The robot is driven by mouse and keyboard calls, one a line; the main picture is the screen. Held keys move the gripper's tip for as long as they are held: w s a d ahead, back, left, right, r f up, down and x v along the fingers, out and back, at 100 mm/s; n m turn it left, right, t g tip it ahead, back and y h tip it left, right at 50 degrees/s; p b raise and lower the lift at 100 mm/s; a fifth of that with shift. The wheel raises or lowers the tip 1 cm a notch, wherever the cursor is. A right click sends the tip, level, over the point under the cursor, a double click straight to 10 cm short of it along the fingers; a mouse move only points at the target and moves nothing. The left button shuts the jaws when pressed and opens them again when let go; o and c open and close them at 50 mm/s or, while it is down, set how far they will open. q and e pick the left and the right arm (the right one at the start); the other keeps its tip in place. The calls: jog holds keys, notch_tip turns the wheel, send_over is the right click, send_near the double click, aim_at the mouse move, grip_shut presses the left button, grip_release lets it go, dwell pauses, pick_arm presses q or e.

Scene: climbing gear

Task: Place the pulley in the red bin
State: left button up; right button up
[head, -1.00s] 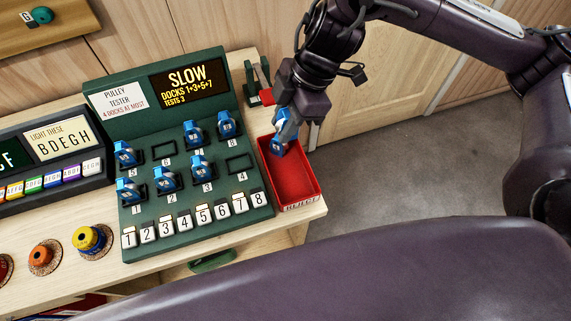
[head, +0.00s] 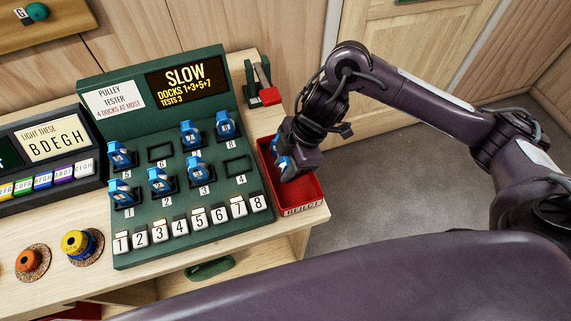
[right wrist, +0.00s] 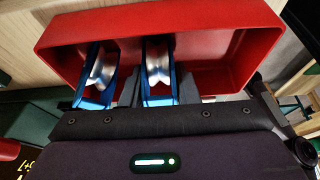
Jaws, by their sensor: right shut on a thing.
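The red bin (head: 316,203) stands at the tester's right, at the table's right end, and its walls also show in the right wrist view (right wrist: 215,25). My right gripper (head: 286,168) is low at the bin, pointing down. In the right wrist view my right gripper (right wrist: 158,92) is shut on a blue pulley (right wrist: 156,65) with a silver wheel, held at the bin's opening. A second blue pulley (right wrist: 98,75) is beside it, toward the bin's left end; whether they touch is unclear. In the head view my gripper hides most of both. My left gripper is not in view.
The green pulley tester (head: 209,240) holds several blue pulleys; docks 4 and 6 are empty. Its screen (head: 184,77) reads SLOW, DOCKS 1+3+5+7, TESTS 3. A stand with a red block (head: 269,96) is behind the bin. Open floor lies to the right.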

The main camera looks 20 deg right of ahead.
jog(key=o, duration=0.7)
jog(key=shift+f, duration=0.1)
jog(key=shift+o, duration=0.2)
jog(key=shift+r, duration=0.35)
jog(key=p+v, duration=0.2)
jog(key=v, duration=0.9)
jog(key=shift+d+r, duration=0.15)
jog(key=shift+r, duration=0.15)
jog(key=shift+s, duration=0.15)
